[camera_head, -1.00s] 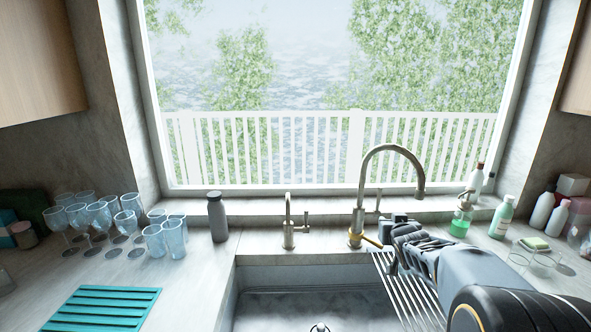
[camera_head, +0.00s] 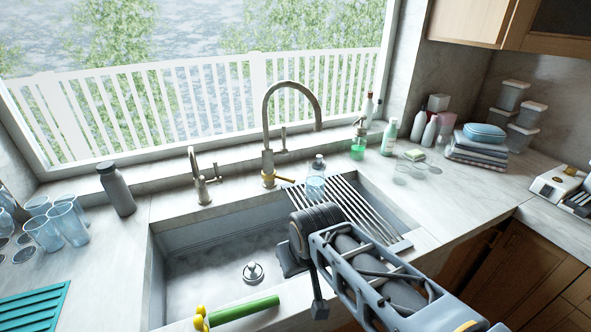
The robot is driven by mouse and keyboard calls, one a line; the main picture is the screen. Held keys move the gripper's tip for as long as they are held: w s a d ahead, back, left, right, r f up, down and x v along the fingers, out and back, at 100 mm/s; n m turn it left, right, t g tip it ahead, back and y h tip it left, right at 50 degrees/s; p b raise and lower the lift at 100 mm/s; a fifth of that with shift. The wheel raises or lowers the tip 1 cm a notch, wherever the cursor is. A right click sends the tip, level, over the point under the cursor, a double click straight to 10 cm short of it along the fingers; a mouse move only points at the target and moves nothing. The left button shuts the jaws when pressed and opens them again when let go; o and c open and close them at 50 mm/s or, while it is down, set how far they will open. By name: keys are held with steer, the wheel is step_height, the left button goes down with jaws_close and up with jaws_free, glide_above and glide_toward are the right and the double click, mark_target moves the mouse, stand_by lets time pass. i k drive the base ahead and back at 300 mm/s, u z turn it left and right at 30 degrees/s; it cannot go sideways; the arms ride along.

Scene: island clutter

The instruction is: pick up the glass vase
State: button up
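A small bluish clear glass vessel (camera_head: 316,184) stands upright behind the sink, at the far left end of the drying rack. It has a narrow neck and a greyish top; it may be the glass vase, but I cannot be sure. My gripper (camera_head: 292,262) is over the sink, in front of and below this vessel in the picture, and apart from it. My arm comes in from the lower right. The fingertips are dark and partly hidden, so their opening does not show.
The taps (camera_head: 268,165) rise behind the sink (camera_head: 205,262). A drying rack (camera_head: 362,212) spans its right side. Tumblers (camera_head: 70,224) and a grey bottle (camera_head: 117,190) stand left. A green soap dispenser (camera_head: 358,147) and white bottles (camera_head: 429,131) stand right. Bare counter (camera_head: 460,185) lies at right.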

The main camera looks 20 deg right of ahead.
mark_target(315, 187)
steer(key=k, duration=0.5)
steer(key=u, duration=2.75)
steer(key=k, duration=1.05)
steer(key=z, duration=1.4)
steer(key=i, duration=0.5)
